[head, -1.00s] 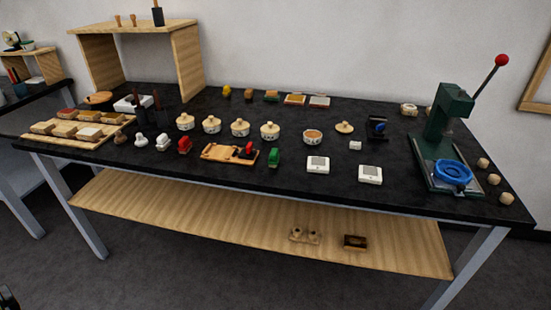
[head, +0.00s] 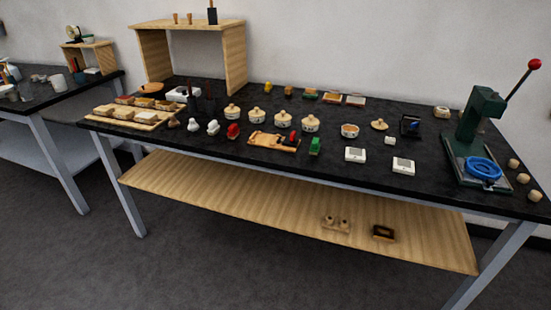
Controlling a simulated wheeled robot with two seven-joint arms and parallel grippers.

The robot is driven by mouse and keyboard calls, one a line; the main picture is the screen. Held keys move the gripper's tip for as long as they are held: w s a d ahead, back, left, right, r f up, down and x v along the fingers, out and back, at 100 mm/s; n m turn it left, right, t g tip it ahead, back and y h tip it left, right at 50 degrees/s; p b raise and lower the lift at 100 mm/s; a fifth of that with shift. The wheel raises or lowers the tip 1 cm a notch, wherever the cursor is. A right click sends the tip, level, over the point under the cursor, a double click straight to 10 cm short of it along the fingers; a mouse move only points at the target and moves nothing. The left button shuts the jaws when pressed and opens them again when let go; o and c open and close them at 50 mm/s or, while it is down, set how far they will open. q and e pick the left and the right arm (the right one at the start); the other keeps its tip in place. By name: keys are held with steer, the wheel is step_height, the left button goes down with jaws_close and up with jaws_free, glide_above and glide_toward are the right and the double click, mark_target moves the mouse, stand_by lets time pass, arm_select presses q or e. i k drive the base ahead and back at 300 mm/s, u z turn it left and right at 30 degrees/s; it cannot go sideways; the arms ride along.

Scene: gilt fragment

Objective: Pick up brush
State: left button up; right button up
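No brush can be picked out with certainty at this size. A small brown block with a dark top (head: 383,233) lies on the wooden lower shelf (head: 250,205); I cannot tell whether it is a brush. Dark upright tools with reddish-brown tops (head: 209,100) stand near the left part of the black table (head: 330,180); their kind is unclear too. Neither of my grippers is in the head view.
A green press (head: 478,135) with a red-knobbed lever stands at the table's right end. Lidded pots (head: 256,116), small stamps and white scales (head: 355,154) crowd the top. A wooden riser (head: 237,65) stands at the back left. Another table (head: 50,105) is at the left. The floor in front is clear.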

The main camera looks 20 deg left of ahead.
mark_target(315, 149)
steer(key=u, duration=0.25)
steer(key=k, duration=0.7)
steer(key=u, duration=0.85)
steer(key=i, duration=1.4)
steer(key=z, duration=1.3)
steer(key=i, duration=0.65)
steer(key=z, duration=0.7)
